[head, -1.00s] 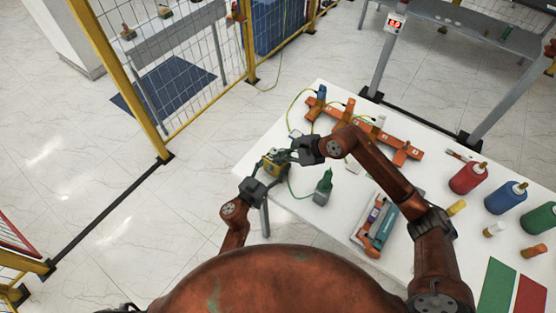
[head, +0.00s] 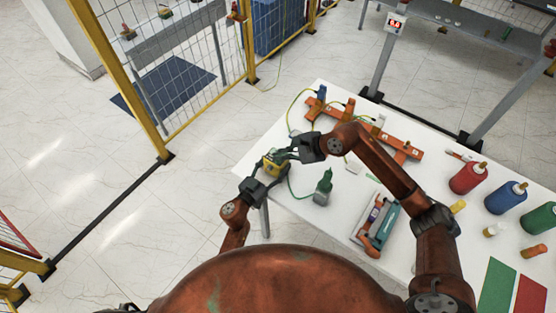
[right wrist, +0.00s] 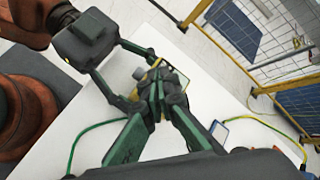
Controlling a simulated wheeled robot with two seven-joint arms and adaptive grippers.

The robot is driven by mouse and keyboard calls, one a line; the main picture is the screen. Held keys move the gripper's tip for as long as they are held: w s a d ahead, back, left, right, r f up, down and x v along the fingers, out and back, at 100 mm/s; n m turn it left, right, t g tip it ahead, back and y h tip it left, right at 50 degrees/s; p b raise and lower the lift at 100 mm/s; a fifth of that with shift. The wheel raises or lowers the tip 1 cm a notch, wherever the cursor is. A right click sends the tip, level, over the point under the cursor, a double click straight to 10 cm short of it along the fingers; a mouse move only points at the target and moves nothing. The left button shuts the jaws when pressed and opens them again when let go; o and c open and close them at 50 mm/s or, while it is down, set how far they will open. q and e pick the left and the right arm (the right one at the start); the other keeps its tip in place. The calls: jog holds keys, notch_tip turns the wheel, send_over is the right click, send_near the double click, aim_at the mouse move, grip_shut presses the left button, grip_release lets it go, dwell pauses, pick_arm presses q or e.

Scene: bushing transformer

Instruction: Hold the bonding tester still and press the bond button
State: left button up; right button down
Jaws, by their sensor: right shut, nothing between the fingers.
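The bonding tester (head: 271,166) is a small yellow box at the near left edge of the white table. My left gripper (head: 265,175) has its fingers on either side of it and holds it from the near side. My right gripper (head: 284,157) is shut and empty, with its fingertips at the tester's right side, touching or very close. In the right wrist view, the tester (right wrist: 139,73) is mostly hidden behind the closed fingers of my right gripper (right wrist: 156,88). The left gripper's fingers reach in from the upper left. The bond button cannot be made out.
An orange frame (head: 397,145) with cables lies at the back of the white table (head: 300,210). A dark green tool (head: 323,187) stands just right of the tester. Yellow-framed fencing is at left.

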dwell(0.3)
jog(key=shift+r, duration=2.55)
pick_arm(q)
jog(key=o, duration=1.7)
